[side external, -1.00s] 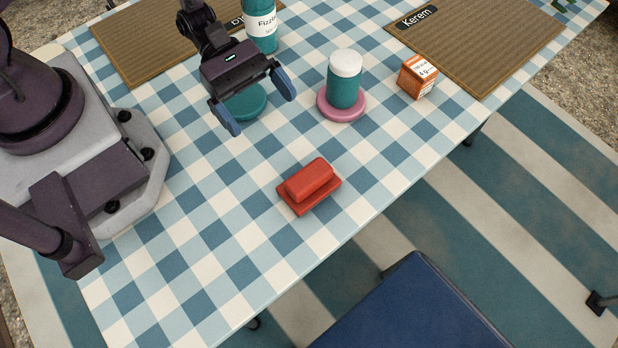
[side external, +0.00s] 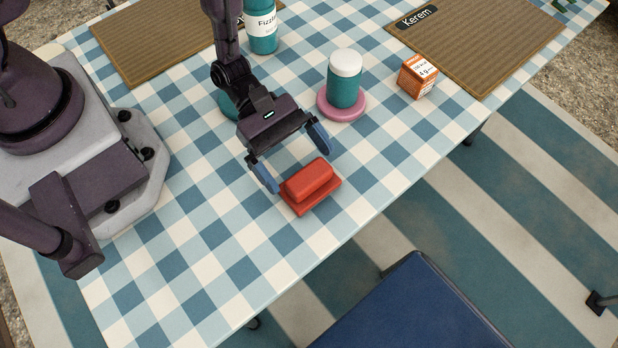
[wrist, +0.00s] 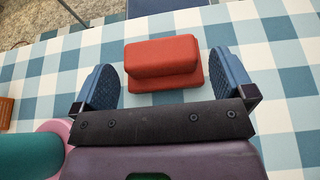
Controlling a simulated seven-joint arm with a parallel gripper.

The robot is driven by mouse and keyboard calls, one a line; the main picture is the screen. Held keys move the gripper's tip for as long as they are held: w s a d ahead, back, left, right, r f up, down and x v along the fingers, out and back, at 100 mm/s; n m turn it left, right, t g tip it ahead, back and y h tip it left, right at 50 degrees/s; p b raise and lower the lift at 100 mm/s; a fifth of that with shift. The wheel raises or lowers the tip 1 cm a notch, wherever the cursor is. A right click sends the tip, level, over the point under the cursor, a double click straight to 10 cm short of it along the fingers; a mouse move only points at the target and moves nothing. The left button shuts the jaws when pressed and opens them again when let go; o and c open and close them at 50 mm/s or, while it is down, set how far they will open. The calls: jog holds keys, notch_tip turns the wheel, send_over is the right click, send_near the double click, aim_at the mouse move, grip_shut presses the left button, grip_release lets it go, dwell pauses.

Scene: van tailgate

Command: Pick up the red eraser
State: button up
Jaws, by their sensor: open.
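The red eraser (side external: 311,184) lies on the checked tabletop near its front edge, a smaller block on a wider flat base. In the wrist view the eraser (wrist: 162,64) sits between and just beyond the fingertips. My gripper (side external: 299,170) is open and empty, with its blue fingers spread above and at the far side of the eraser. In the wrist view my gripper (wrist: 165,85) shows one finger to each side of the eraser, with gaps on both sides.
A teal jar with a white lid (side external: 344,80) stands on a pink coaster (side external: 326,108) behind the gripper. An orange box (side external: 417,77), a labelled teal bottle (side external: 262,30) and two brown mats (side external: 480,45) are farther back. A teal disc (side external: 228,108) is partly hidden by my arm. Table around the eraser is clear.

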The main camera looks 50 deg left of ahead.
jog(key=c, duration=0.8)
jog(key=shift+r, duration=0.1)
jog(key=shift+c, duration=0.2)
